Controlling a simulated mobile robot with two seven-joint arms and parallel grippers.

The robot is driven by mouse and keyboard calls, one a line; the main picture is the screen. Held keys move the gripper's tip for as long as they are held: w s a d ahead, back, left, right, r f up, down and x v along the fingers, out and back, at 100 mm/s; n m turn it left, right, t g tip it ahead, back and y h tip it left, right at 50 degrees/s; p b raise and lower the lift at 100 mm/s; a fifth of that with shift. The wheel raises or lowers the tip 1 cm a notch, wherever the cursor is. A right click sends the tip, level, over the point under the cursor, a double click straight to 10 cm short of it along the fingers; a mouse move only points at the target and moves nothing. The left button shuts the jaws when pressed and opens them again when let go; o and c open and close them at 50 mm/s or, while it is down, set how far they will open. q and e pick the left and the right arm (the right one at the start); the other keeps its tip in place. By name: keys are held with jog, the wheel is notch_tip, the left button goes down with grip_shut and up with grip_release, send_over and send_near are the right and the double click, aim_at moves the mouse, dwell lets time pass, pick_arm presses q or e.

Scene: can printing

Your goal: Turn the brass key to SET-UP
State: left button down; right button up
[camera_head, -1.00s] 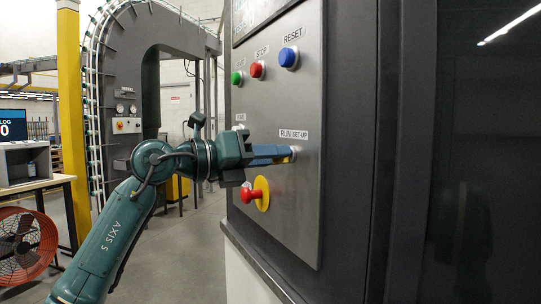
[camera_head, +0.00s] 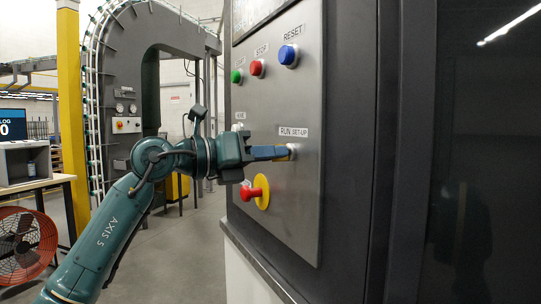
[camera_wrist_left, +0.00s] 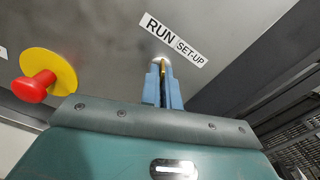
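The brass key (camera_wrist_left: 163,68) sits in its switch on the grey control panel, under the RUN / SET-UP label (camera_head: 294,132). The label also shows tilted in the left wrist view (camera_wrist_left: 174,40). My left gripper (camera_head: 284,153) reaches the key from the left. In the left wrist view its two blue fingers (camera_wrist_left: 163,83) are close together on either side of the key, shut on it. A bit of brass shows at the fingertips in the head view. The fingers hide most of the key, so I cannot tell which word it points to. My right gripper is not in view.
A red emergency-stop knob on a yellow disc (camera_head: 262,192) is just below my left gripper. Green, red and blue (camera_head: 288,55) buttons are above. A dark cabinet face (camera_head: 480,170) fills the right side. An orange fan (camera_head: 25,245) stands at lower left.

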pick_arm(q)
jog(key=shift+m+b, duration=1.15)
jog(key=shift+m, duration=3.95)
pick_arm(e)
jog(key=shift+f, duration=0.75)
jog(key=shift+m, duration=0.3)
pick_arm(q)
jog(key=c, duration=1.6)
grip_release()
jog(key=shift+c, duration=0.2)
jog(key=b+v, duration=0.2)
jog(key=v, duration=1.1)
jog(key=shift+b, duration=0.35)
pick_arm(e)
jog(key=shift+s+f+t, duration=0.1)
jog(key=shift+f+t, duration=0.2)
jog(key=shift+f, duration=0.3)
